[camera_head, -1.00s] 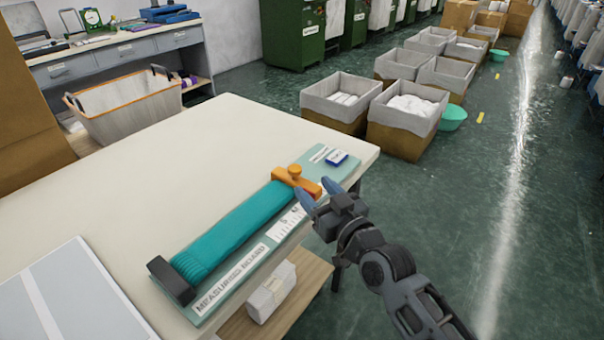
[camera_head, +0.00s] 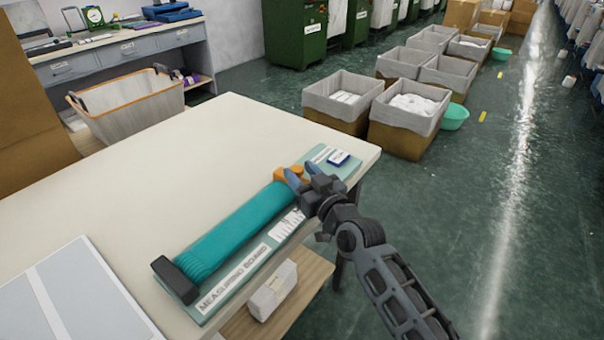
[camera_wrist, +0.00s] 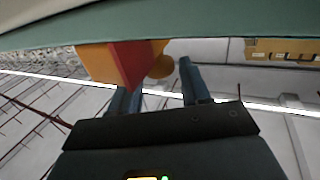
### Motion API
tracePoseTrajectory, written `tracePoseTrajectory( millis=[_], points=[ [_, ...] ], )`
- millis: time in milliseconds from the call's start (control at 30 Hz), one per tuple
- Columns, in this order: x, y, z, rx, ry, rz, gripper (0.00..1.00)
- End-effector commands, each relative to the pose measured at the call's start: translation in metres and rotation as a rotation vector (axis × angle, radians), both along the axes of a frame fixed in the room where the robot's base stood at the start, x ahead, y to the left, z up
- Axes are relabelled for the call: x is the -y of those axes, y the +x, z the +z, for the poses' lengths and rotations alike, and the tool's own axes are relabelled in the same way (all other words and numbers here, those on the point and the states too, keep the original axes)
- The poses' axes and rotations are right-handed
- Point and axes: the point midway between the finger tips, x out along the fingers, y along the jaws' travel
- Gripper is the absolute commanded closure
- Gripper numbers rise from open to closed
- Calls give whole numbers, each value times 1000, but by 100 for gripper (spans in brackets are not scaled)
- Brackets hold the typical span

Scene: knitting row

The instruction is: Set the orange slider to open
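The orange slider (camera_head: 281,174) sits across the measuring board (camera_head: 225,290), at the far end of a ribbed teal knitted piece (camera_head: 240,230). A round orange knob stands on the slider, partly hidden behind my fingers in the head view. The slider also shows in the wrist view (camera_wrist: 92,62), with a red side face. My gripper (camera_head: 303,174) is at the slider, its two blue fingers apart. In the wrist view my fingers (camera_wrist: 158,90) point toward the slider and the knob (camera_wrist: 163,68) appears between their tips. I cannot tell whether they touch it.
A black end block (camera_head: 175,279) holds the board's near end. A small blue-and-white item (camera_head: 338,158) lies beyond the slider. The white table (camera_head: 180,170) is clear to the left. A wrapped bundle (camera_head: 272,291) lies on the shelf below. Bins stand on the floor behind.

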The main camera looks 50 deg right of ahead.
Motion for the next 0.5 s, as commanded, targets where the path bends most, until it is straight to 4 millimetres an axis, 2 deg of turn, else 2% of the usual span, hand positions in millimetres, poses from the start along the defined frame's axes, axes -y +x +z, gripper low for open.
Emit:
tracePoseTrajectory(
  millis=[33, 400, 500],
  points=[
    [0, 0, 0, 0, 0, 0, 58],
    [0, 0, 0, 0, 0, 0, 94],
    [0, 0, 0, 0, 0, 0, 100]
  ],
)
